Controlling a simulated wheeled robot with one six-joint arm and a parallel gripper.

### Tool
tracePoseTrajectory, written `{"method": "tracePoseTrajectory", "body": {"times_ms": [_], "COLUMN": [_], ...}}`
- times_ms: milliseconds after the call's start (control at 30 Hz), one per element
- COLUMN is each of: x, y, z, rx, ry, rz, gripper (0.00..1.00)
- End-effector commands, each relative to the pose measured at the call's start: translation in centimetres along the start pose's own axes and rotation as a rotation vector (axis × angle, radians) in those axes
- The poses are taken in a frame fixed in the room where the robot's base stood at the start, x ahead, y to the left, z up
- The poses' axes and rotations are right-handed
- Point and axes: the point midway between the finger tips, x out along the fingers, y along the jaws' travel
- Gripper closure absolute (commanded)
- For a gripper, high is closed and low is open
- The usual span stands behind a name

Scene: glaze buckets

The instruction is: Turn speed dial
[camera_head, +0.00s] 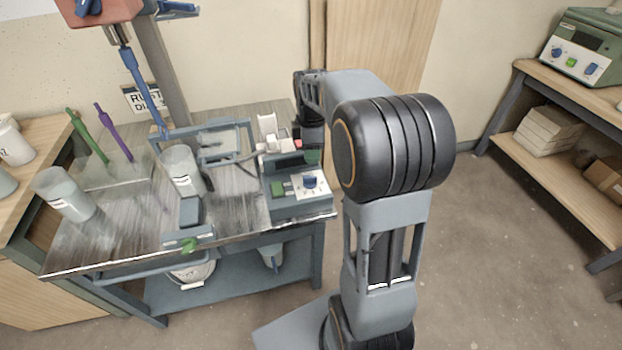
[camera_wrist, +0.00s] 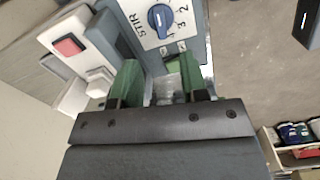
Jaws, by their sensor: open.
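The blue speed dial (camera_head: 310,181) sits on the white face panel of a grey-green control box (camera_head: 298,206) at the table's right front corner. In the wrist view the dial (camera_wrist: 160,18) is at the top centre, beside the word STIR and the numbers 2 and 3. Its exact setting is hard to read. My gripper's green fingers (camera_wrist: 160,66) are open and empty, apart from the dial, which lies beyond their tips. In the head view my gripper (camera_head: 312,157) is partly hidden, just behind and above the box.
A red button (camera_wrist: 69,45) on a white housing is left of the fingers. A green switch (camera_head: 278,188) is left of the dial. Cups, a stirrer stand (camera_head: 165,70) and a small device (camera_head: 190,212) crowd the metal table.

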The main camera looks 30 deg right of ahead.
Motion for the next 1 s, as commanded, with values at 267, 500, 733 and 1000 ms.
{"method": "tracePoseTrajectory", "body": {"times_ms": [267, 500, 733, 1000], "x": [5.6, 8.7, 9.8, 9.9], "y": [-0.1, -0.1, 0.0, 0.0], "z": [0.0, 0.0, 0.0, 0.0], "rx": [0.002, 0.002, 0.003, 0.003], "ry": [0.0, 0.0, 0.0, 0.0], "rz": [-0.004, -0.001, 0.001, 0.001], "gripper": [0.6, 0.6, 0.6, 0.6]}}
